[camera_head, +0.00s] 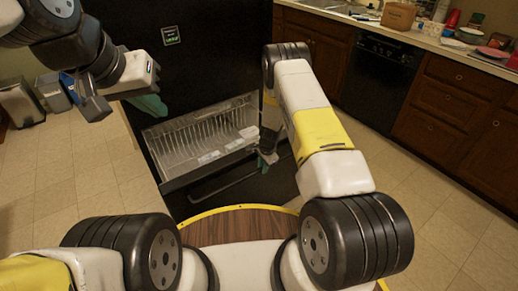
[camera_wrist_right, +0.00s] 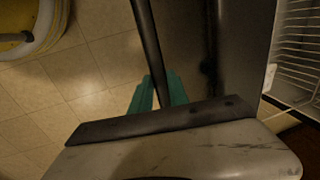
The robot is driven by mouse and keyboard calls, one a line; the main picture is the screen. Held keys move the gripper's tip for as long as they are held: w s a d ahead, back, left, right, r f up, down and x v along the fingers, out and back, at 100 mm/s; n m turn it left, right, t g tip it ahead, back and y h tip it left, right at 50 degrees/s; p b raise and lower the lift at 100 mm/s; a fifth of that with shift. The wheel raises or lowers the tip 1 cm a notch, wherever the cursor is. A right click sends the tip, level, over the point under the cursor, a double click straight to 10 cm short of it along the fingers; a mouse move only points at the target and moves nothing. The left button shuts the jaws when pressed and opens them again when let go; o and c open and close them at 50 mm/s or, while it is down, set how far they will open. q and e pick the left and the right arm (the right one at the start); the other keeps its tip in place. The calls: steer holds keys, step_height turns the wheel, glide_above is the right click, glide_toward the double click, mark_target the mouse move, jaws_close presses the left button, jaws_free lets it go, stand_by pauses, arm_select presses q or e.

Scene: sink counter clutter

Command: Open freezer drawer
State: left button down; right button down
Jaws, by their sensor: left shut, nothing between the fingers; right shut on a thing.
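The black freezer drawer (camera_head: 176,183) at the bottom of the black fridge is pulled out. Its pale ribbed basket (camera_head: 200,137) shows from above, and part of it also shows at the right edge of the right wrist view (camera_wrist_right: 298,50). The long dark handle bar (camera_head: 222,180) runs across the drawer front. My right gripper (camera_head: 268,157) is at the right end of the drawer front. In the right wrist view, its teal fingers (camera_wrist_right: 157,92) are shut around the dark handle bar (camera_wrist_right: 148,45). My left gripper (camera_head: 150,106), with teal fingers, is shut and empty, above the drawer's left side.
Wooden cabinets (camera_head: 455,100) and a black dishwasher (camera_head: 382,78) line the right, under a cluttered counter (camera_head: 440,40). Bins (camera_head: 22,103) stand at the far left. Tiled floor (camera_head: 70,170) is open on the left and right.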

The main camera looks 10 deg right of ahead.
steer(key=c, duration=1.3)
jaws_free()
steer(key=r, duration=0.2)
steer(key=s+r, duration=0.1)
steer(key=r, duration=0.4)
steer(key=shift+s+d+r, duration=0.2)
steer(key=shift+d+r, duration=0.15)
